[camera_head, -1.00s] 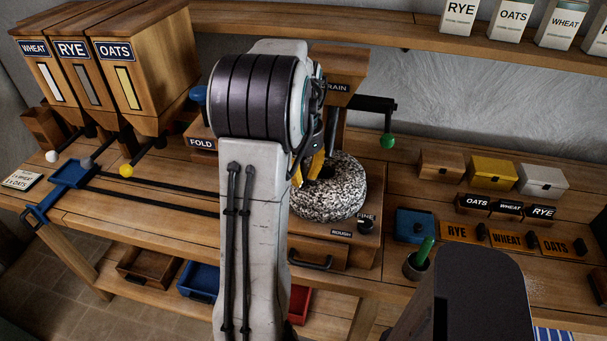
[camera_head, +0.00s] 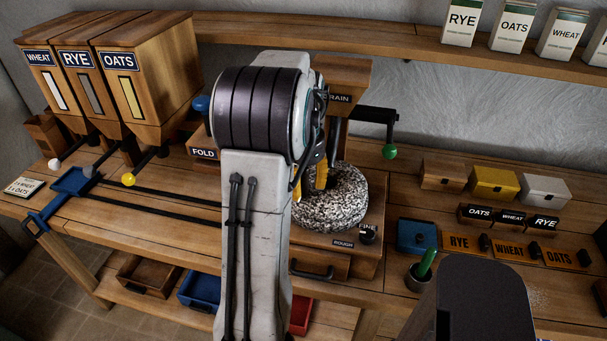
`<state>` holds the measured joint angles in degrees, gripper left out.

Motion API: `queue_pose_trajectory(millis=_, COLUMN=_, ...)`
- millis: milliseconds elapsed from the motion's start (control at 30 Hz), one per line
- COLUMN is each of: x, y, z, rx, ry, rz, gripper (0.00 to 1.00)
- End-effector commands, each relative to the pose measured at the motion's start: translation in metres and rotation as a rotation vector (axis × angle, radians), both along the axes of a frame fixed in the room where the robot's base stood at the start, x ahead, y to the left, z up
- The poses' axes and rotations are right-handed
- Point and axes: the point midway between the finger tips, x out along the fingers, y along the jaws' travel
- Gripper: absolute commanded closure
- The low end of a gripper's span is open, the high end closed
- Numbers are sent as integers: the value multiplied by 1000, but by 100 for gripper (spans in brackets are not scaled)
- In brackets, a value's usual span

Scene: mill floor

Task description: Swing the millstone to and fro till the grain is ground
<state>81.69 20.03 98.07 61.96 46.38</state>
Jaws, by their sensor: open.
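The speckled grey millstone (camera_head: 338,205) lies on the wooden mill base (camera_head: 372,250), right of my arm. My gripper (camera_head: 326,178), with yellow fingers, is open above the millstone's left and middle part. My arm hides much of the gripper and the stone's left edge. I cannot tell whether the fingers touch the stone. The wooden hopper (camera_head: 345,75), its label partly covered, stands behind my arm. A crank with a green knob (camera_head: 390,152) sticks out at the mill's right. No grain shows on the stone.
Wheat, rye and oats bins (camera_head: 150,85) stand at the left. A blue scoop (camera_head: 72,183) sits by dark rails before them. Small boxes (camera_head: 493,182), labelled blocks and a blue box (camera_head: 415,236) fill the right. A drawer (camera_head: 318,262) is below the stone.

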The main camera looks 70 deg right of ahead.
Motion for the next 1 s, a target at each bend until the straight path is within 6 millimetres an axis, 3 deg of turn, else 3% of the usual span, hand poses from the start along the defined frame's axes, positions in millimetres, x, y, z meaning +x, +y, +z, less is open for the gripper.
queue_pose_trajectory(millis=167, x=0, y=-1, z=17, rx=-6, ry=-1, rz=0, gripper=54)
queue_pose_trajectory(millis=600, x=0, y=-1, z=90, rx=-4, ry=-1, rz=0, gripper=54)
queue_pose_trajectory(millis=1000, x=0, y=0, z=117, rx=0, ry=0, rz=0, gripper=54)
